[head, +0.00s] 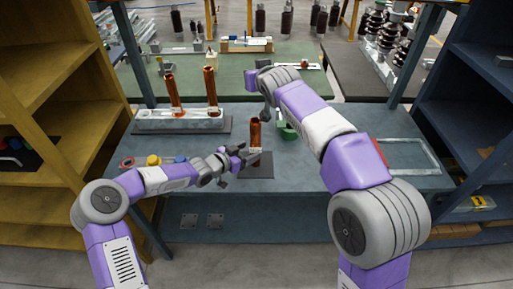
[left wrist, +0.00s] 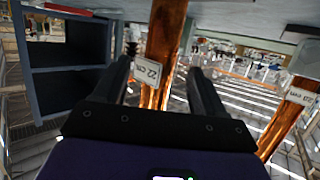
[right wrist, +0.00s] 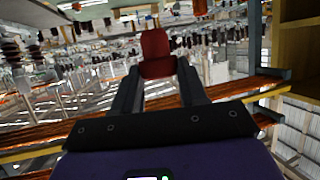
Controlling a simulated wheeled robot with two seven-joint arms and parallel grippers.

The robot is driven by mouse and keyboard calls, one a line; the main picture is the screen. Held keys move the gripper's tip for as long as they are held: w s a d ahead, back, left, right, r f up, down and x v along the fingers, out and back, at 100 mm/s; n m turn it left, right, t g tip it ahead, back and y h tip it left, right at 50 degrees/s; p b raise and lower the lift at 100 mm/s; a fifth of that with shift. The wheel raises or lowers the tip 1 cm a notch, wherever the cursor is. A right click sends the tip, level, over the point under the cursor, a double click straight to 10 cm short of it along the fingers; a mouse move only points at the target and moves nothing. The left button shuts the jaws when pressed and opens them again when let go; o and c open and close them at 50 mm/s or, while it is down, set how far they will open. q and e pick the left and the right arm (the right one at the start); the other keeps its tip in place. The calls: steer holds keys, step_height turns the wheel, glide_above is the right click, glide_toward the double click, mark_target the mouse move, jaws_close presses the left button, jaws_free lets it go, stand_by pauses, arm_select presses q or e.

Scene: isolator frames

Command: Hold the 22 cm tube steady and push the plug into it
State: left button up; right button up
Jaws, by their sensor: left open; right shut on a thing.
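The copper 22 cm tube (head: 255,133) stands upright on a dark mat (head: 262,172) on the table. Its label, upside down, shows in the left wrist view, with the tube (left wrist: 166,45) between and beyond my fingers. My left gripper (head: 243,160) is open beside the tube's lower part; I cannot tell whether a finger touches it. My right gripper (right wrist: 158,72) is shut on the red plug (right wrist: 156,45). In the head view the right gripper (head: 267,112) is near the tube's top, partly hidden by my arm, and the plug cannot be made out there.
Two more copper tubes (head: 172,92) (head: 211,88) stand in a pale holder (head: 180,124) at the back left. Yellow and blue pieces (head: 153,160) lie at the front left. A green container (head: 287,131) sits right of the tube. A pale-edged tray (head: 405,156) lies at the right.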

mark_target(259, 146)
arm_select(q)
steer(key=shift+x, duration=3.2)
jaws_close()
